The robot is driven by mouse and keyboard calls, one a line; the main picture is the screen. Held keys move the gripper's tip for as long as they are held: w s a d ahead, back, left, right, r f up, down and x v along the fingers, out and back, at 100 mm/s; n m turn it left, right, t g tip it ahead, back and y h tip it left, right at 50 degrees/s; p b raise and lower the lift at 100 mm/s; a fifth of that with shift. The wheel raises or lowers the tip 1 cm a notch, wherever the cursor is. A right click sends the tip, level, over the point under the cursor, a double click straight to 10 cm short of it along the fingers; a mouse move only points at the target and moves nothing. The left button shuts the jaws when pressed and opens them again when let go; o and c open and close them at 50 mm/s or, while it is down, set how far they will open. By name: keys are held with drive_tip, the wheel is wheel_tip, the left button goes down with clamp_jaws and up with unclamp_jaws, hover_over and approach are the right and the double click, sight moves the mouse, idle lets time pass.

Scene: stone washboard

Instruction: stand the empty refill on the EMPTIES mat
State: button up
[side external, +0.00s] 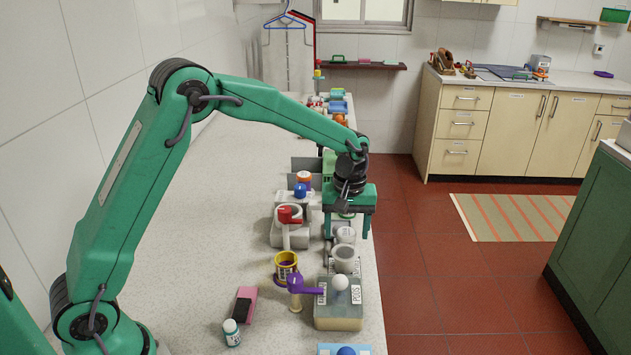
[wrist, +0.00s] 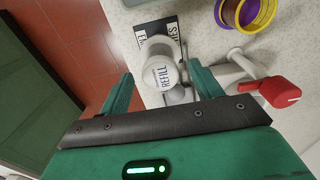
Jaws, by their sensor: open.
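A white-topped container labelled REFILL (wrist: 160,76) stands between my finger tips in the wrist view; its pale top also shows in the side view (side external: 345,235). Beside it, a grey-white cup-like piece (wrist: 153,48) covers the middle of the dark lettered mat (wrist: 172,22). In the side view this piece (side external: 345,257) looks round and hollow on top. My gripper (wrist: 160,74) is open and points down, one finger on each side of the REFILL top. I cannot tell whether the fingers touch it. In the side view my gripper (side external: 347,232) hides part of it.
A red-topped fixture (side external: 290,214) stands close to the left of my gripper. Toward the camera are a yellow ring holder (side external: 286,263), a purple-handled fixture (side external: 296,284) and a box labelled PODS (side external: 340,318) with a white ball. The counter's edge drops away on the right.

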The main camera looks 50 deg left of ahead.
wheel_tip(320, 180, up, 6)
drive_tip(key=shift+f, duration=0.1)
drive_tip(key=shift+s+a+r, duration=0.1)
drive_tip(key=shift+s+r, duration=0.2)
drive_tip(key=shift+r, duration=0.2)
drive_tip(key=s+a+r+m+t, duration=0.35)
drive_tip(key=s+r, duration=0.55)
drive_tip(key=s, duration=0.4)
drive_tip(key=s+m+t, duration=0.2)
drive_tip(key=s+m, duration=0.3)
drive_tip(key=s, duration=0.9)
drive_tip(key=shift+s+a+f, duration=0.3)
drive_tip(key=shift+a+f, duration=0.1)
drive_tip(key=shift+a, duration=0.05)
drive_tip(key=shift+m, duration=0.25)
